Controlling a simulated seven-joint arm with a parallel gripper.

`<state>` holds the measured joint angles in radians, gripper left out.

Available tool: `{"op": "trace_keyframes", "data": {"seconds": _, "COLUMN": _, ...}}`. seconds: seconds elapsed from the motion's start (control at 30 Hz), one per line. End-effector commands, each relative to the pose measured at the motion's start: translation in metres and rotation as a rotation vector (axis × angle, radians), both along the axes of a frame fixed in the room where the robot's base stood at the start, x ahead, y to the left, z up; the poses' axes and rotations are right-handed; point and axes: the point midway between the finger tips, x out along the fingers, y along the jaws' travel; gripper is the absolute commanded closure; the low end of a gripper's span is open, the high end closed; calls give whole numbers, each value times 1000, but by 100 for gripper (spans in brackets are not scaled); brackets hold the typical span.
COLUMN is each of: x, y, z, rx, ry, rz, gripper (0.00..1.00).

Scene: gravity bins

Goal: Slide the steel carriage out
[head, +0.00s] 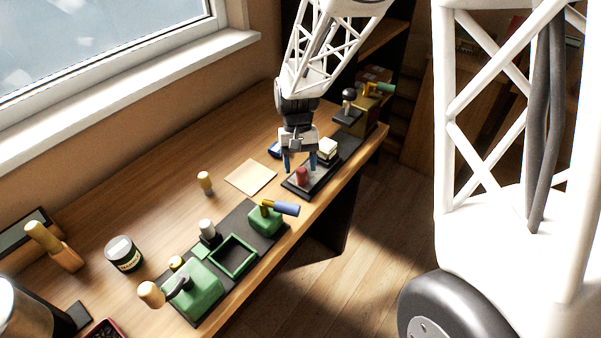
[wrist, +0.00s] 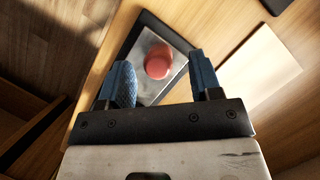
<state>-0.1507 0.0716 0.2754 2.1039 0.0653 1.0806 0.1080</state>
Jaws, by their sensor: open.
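The steel carriage (wrist: 152,90) is a grey metal plate with a round red knob (wrist: 158,62) on top. It sits on a dark base (wrist: 146,22) near the table's front edge. In the head view the red knob (head: 302,175) shows below my gripper (head: 300,163). My gripper is open, its two blue fingers pointing down. In the wrist view its fingers (wrist: 160,68) stand on either side of the knob, apart from it. The near part of the carriage is hidden by my gripper's body in the wrist view.
A cream block (head: 327,148) stands on the dark base just right of my gripper. A tan sheet (head: 250,177) lies to the left. A green fixture (head: 233,256) with handles stands nearer, and a brass-coloured fixture (head: 367,108) stands behind. The table's front edge is close by.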

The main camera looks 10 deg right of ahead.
Motion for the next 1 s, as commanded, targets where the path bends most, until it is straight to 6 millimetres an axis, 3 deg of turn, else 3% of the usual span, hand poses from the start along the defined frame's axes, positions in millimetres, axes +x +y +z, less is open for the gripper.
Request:
{"op": "trace_keyframes", "data": {"seconds": 0.33, "x": 14, "y": 0, "z": 33, "rx": 0, "ry": 0, "rz": 0, "gripper": 42}}
{"op": "trace_keyframes", "data": {"seconds": 1.0, "x": 14, "y": 0, "z": 38, "rx": 1, "ry": -2, "rz": 0, "gripper": 42}}
